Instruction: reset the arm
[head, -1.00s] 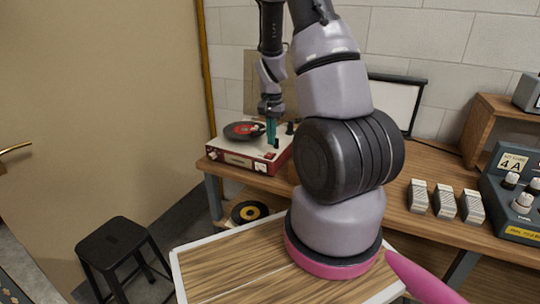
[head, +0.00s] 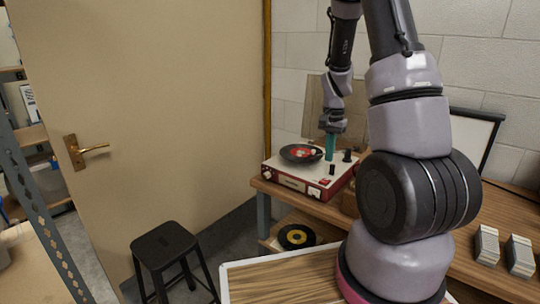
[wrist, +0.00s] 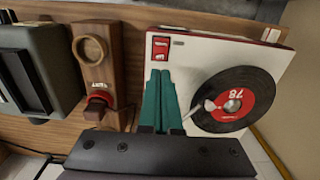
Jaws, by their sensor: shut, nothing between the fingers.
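My gripper (head: 330,148) shows in the head view at the end of my arm, pointing down over the right part of the record player (head: 290,183). In the wrist view its teal fingers (wrist: 160,105) are together with nothing between them. The record player (wrist: 185,55) there has a white top, a red switch panel and a black record with a red label (wrist: 233,95) reading 78. The fingers are beside the record in that view. I cannot tell whether the fingertips touch the player.
The player stands on a wooden bench (head: 325,211). A wooden stand with a ring (wrist: 93,50) and a grey device (wrist: 38,70) are near it. A black stool (head: 165,245) stands before the door (head: 160,130). Pale boxes (head: 487,245) lie on the bench at right.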

